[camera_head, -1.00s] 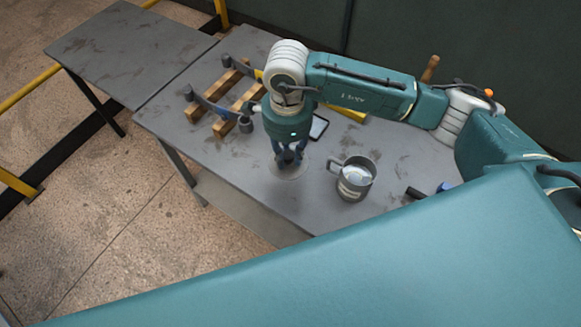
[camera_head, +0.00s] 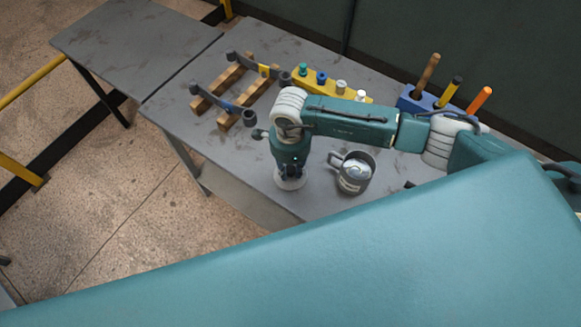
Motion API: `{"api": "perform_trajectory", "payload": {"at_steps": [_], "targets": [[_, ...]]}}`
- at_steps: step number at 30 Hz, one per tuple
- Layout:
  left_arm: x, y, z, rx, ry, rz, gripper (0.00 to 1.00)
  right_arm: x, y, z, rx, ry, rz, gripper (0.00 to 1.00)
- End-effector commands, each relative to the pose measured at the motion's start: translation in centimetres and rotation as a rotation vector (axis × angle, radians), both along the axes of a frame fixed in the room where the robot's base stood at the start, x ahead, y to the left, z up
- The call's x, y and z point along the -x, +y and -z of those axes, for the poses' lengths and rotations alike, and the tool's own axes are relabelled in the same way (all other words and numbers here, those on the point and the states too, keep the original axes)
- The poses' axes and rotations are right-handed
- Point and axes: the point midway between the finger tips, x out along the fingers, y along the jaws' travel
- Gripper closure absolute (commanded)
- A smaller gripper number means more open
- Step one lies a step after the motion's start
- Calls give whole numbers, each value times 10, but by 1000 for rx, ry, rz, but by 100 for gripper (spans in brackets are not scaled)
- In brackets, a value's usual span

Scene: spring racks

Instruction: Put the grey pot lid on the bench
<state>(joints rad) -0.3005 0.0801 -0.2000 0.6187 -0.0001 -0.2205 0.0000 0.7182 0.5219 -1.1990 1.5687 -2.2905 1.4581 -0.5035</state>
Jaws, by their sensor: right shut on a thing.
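My right gripper (camera_head: 291,174) points down near the front edge of the grey bench (camera_head: 322,205). It is shut on the pot lid (camera_head: 289,183), a small pale grey disc that shows just below the fingers. The fingers hide the top of the lid. I cannot tell whether the lid touches the bench or is a little above it. A grey metal mug-like pot (camera_head: 353,186) with a handle and a pale label stands upright on the bench, just right of the gripper. My left gripper is not in view.
Wooden blocks (camera_head: 243,105) with dark bars across them lie left of my arm. Behind the arm are a yellow rack (camera_head: 325,89) with several small pegs and a blue holder (camera_head: 420,102) with upright handled tools. A second table (camera_head: 130,40) at upper left is bare.

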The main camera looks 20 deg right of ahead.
Motion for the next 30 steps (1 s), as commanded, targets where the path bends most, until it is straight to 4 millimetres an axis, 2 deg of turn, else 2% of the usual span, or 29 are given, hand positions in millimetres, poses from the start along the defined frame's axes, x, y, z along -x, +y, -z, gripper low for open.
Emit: {"api": "perform_trajectory", "payload": {"at_steps": [4, 5, 7, 18, 20, 23, 30], "targets": [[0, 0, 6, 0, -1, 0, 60, 0, 0, 5, 0, 0, 1, 100], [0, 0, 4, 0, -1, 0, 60, 0, 0, 3, 0, 0, 1, 70], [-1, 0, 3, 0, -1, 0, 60, 0, 0, 3, 0, 0, 1, 57], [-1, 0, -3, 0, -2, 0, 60, 0, 0, -3, 0, 0, 1, 57], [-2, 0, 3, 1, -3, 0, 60, -1, 0, -6, -2, -3, 1, 57], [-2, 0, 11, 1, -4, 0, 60, -2, 0, -22, -1, -6, -2, 57], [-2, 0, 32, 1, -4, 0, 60, -1, 0, -74, -1, -7, -2, 57]]}}
